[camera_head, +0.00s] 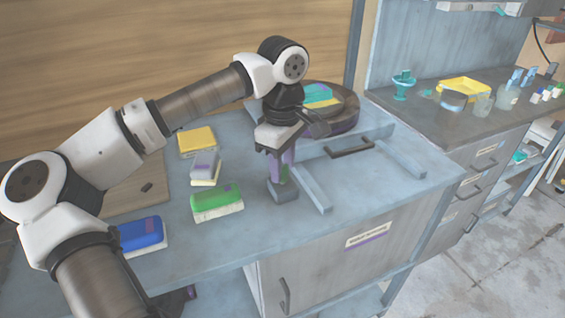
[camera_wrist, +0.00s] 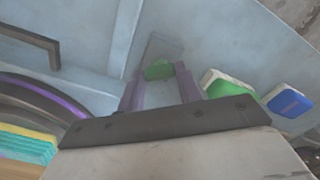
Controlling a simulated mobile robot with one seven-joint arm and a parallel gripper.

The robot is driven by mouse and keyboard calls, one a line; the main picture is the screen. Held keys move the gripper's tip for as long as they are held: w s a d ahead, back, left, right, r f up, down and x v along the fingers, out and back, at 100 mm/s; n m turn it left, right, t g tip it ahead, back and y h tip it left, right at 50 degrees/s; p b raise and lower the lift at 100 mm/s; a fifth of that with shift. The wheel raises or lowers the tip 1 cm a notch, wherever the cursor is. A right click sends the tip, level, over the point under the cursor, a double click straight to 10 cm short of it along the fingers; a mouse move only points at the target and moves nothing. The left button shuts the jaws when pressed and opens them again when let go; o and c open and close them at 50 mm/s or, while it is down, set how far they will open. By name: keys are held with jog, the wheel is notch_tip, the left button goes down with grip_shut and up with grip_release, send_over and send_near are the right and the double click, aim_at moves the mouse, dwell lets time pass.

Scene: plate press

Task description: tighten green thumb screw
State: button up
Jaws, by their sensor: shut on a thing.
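The green thumb screw (camera_wrist: 160,69) shows in the wrist view between the tips of my gripper's two purple fingers. In the head view a little of its green (camera_head: 284,175) shows at the fingertips; the fingers hide most of it. It sits on a small grey block (camera_head: 284,193) on the blue-grey bench. My gripper (camera_head: 282,168) points down over the block and is shut on the screw. The fingers stand a screw's width apart in the wrist view.
Green (camera_head: 216,202), blue (camera_head: 142,235), grey-purple (camera_head: 205,167) and yellow (camera_head: 197,140) topped blocks lie left of my gripper. A dark round turntable (camera_head: 345,115) is behind. A frame with a dark handle (camera_head: 352,148) lies right. Bare bench is farther right.

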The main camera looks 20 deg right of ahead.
aim_at(283, 168)
jog(key=m, duration=0.7)
dwell(0.6)
jog(key=o, duration=1)
notch_tip(283, 168, up, 14)
jog(key=shift+f, duration=0.1)
dwell(0.6)
